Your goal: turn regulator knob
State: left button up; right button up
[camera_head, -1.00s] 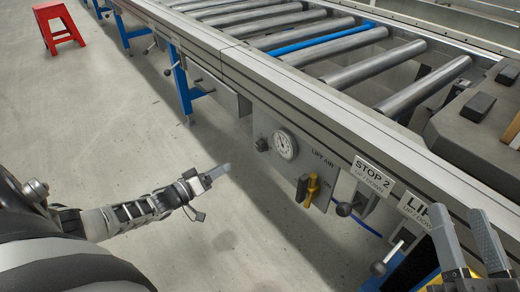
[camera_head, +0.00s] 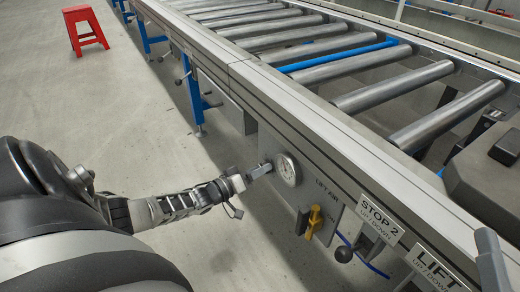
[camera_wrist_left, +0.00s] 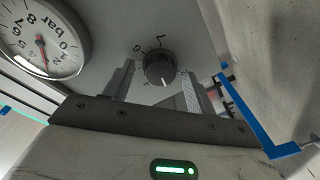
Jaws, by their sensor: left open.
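The dark round regulator knob (camera_wrist_left: 160,69) shows in the wrist view, with numbers on the panel around it. My left gripper (camera_head: 257,172) is open at the panel in the head view. In the wrist view its two fingers stand on either side of the knob, with gaps showing; contact cannot be told. In the head view the gripper mostly hides the knob. The pressure gauge (camera_head: 287,169) sits just right of the gripper and also shows in the wrist view (camera_wrist_left: 42,45).
A yellow-handled valve (camera_head: 313,221) is on the panel below the gauge. The roller conveyor (camera_head: 300,45) runs above. A red stool (camera_head: 84,30) stands far off on clear floor.

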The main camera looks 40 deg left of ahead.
pick_arm(q)
jog(key=c, duration=1)
